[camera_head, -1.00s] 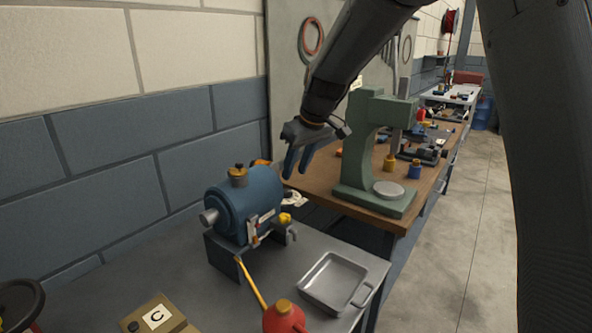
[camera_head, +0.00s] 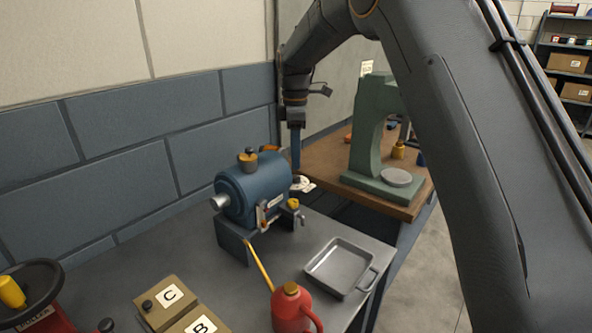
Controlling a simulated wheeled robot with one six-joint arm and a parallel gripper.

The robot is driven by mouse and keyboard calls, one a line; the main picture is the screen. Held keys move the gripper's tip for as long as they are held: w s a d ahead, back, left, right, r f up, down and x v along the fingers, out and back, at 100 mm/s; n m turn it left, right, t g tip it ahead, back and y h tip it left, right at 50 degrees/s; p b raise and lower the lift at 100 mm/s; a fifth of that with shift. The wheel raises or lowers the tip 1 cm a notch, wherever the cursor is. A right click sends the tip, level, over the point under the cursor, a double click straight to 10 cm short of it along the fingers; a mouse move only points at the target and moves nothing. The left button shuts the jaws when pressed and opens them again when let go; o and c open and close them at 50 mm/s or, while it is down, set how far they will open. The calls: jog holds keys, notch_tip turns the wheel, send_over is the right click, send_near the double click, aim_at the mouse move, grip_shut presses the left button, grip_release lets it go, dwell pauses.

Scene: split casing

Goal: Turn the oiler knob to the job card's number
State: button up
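The blue cylindrical casing (camera_head: 262,188) rests on a dark stand on the grey bench. A brass oiler with a dark knob (camera_head: 248,155) stands on top of it. The knob's marks are too small to read. My gripper (camera_head: 296,168) points down just behind and right of the casing's far end, apart from the oiler. Its fingers line up edge-on, so the gap between them is hidden. A small white piece (camera_head: 303,184) lies beyond the casing; I cannot tell whether it is the job card. No job number is readable.
A metal tray (camera_head: 341,268) and a red oil can (camera_head: 292,306) stand on the bench's near right. Boxes marked C (camera_head: 169,296) and B (camera_head: 201,326) lie at the front. A green press (camera_head: 368,150) stands on the wooden bench behind. The wall borders the left.

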aim_at(296, 176)
jog(key=shift+f+p, duration=0.8)
jog(key=shift+f, duration=2)
jog(key=c, duration=0.8)
